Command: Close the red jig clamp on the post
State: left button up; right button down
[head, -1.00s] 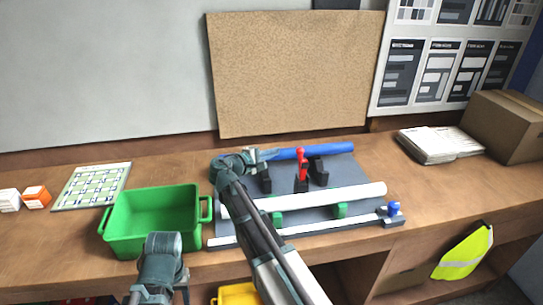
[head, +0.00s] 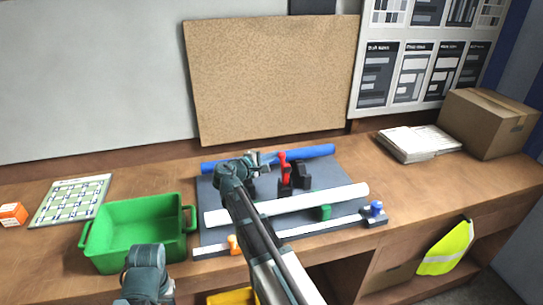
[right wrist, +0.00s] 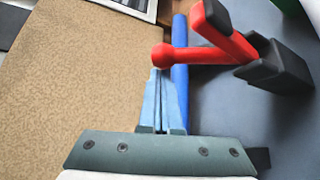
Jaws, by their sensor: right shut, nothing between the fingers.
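The red jig clamp (head: 285,168) stands on the grey jig board, with its red handle up and black parts at its base. It also shows large in the right wrist view (right wrist: 232,45), its red ball end just beyond my fingertips. My right gripper (head: 268,158) is to the left of the handle, shut and empty; in the wrist view its blue fingers (right wrist: 160,78) lie together. I cannot tell whether they touch the ball. A blue post (head: 315,152) lies behind the clamp and a white post (head: 335,194) in front. My left gripper does not show.
A green bin (head: 135,240) stands left of the grey board (head: 325,176). A rail with an orange piece (head: 234,245) and a blue knob (head: 376,208) lies in front. Papers (head: 420,142) and a cardboard box (head: 488,122) are at the right. A corkboard (head: 270,80) rises behind.

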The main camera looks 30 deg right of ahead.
jog(key=shift+s+a+r, duration=0.1)
jog(key=shift+s, duration=0.15)
jog(key=shift+s+r+m+t+h+b, duration=0.2)
jog(key=shift+m+t+h+b, duration=0.1)
jog(key=shift+m+b, duration=0.15)
jog(key=s+m+h+b, duration=0.1)
jog(key=s+m+b, duration=0.1)
jog(key=s+b, duration=0.1)
jog(key=s+a+m+h+b, duration=0.1)
jog(key=s+m+h+b, duration=0.1)
jog(key=s+b, duration=0.1)
jog(key=s+a+m+t+h+b, duration=0.1)
jog(key=s+m+b, duration=0.2)
jog(key=s, duration=0.1)
jog(key=shift+a+f+h+b, duration=0.25)
jog(key=shift+h+b, duration=0.1)
jog(key=shift+h, duration=0.05)
jog(key=shift+s+a+f+b, duration=0.1)
jog(key=shift+s+f+b, duration=0.25)
jog(key=shift+s, duration=0.15)
